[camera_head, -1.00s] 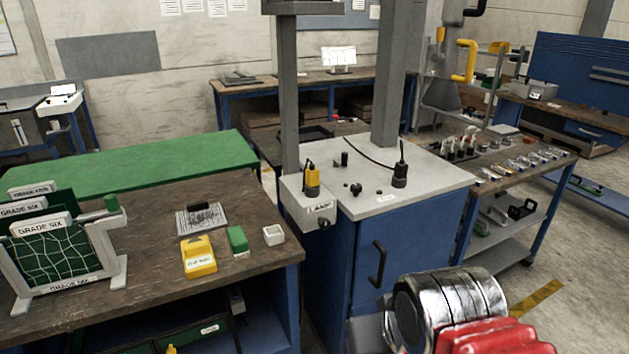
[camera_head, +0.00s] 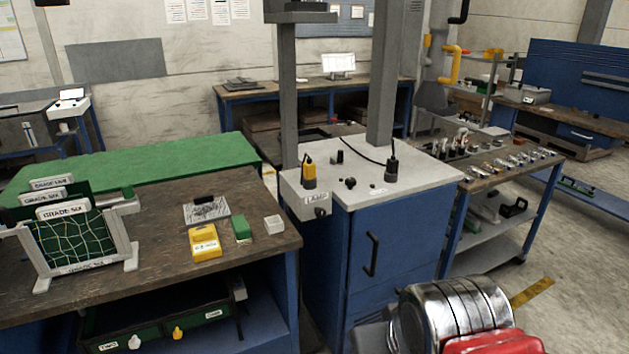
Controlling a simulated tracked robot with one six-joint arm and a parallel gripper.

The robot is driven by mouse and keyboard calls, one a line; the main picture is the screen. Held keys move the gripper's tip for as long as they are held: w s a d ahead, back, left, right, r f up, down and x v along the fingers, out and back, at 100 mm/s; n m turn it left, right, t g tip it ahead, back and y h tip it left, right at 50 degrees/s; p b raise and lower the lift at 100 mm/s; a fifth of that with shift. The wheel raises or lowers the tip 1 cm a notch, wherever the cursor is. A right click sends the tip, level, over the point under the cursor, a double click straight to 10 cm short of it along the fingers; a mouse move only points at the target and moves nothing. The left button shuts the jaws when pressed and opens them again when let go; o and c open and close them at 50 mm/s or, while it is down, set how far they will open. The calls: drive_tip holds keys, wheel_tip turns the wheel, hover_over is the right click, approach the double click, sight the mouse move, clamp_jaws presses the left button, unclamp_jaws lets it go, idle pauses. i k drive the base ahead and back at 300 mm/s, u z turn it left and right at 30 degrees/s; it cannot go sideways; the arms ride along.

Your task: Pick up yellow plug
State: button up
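My arm's silver and red part shows at the bottom right, in front of the cabinet and apart from the yellow plug. My gripper's fingers are not in view.
The grey-topped blue cabinet (camera_head: 366,268) has two grey posts rising from it, close to the plug. The left wooden bench (camera_head: 120,240) holds a yellow box (camera_head: 205,243), a green block (camera_head: 242,228) and a white box (camera_head: 274,224). A tool cart (camera_head: 500,170) stands right.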

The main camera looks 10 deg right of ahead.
sight(309, 166)
drive_tip(key=k, duration=1)
drive_tip(key=z, duration=0.2)
drive_tip(key=i, duration=1.4)
drive_tip(key=u, duration=0.85)
drive_tip(key=i, duration=0.7)
drive_tip(key=u, duration=0.45)
